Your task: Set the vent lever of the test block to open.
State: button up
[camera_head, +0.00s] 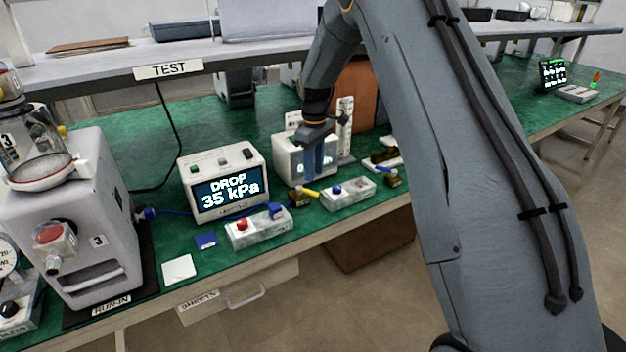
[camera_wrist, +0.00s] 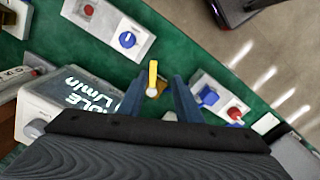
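A small brass block with a yellow lever (camera_head: 304,192) sits on the green bench between two pale control boxes. In the wrist view the yellow lever (camera_wrist: 153,72) points toward the top of the picture from a round pale pivot, with brass showing beside it. I take this as the test block; no label on it is readable. My gripper (camera_head: 320,158) hangs pointing down, in front of a white instrument. In the wrist view my gripper (camera_wrist: 158,92) has its two blue-grey fingers apart, with the lever's pivot seen between them. Contact cannot be told; nothing is held.
A pale box with red and blue controls (camera_head: 260,230) stands left of the block, another with a blue knob (camera_head: 348,194) right. The display (camera_head: 225,185) reads DROP 35 kPa. The white instrument (camera_head: 285,155) is close behind. A shelf marked TEST (camera_head: 168,69) runs above.

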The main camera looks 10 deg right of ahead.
aim_at(312, 191)
jog(key=shift+w+f+n+p, duration=0.2)
jog(key=shift+w+f, duration=0.05)
jog(key=shift+w, duration=0.25)
jog(key=shift+w+f+n+p, duration=0.15)
jog(key=shift+w+f+n, duration=0.05)
jog(key=shift+w, duration=0.3)
jog(key=shift+f+p, duration=1.25)
jog(key=shift+f, duration=2.35)
jog(key=shift+c, duration=0.2)
grip_shut()
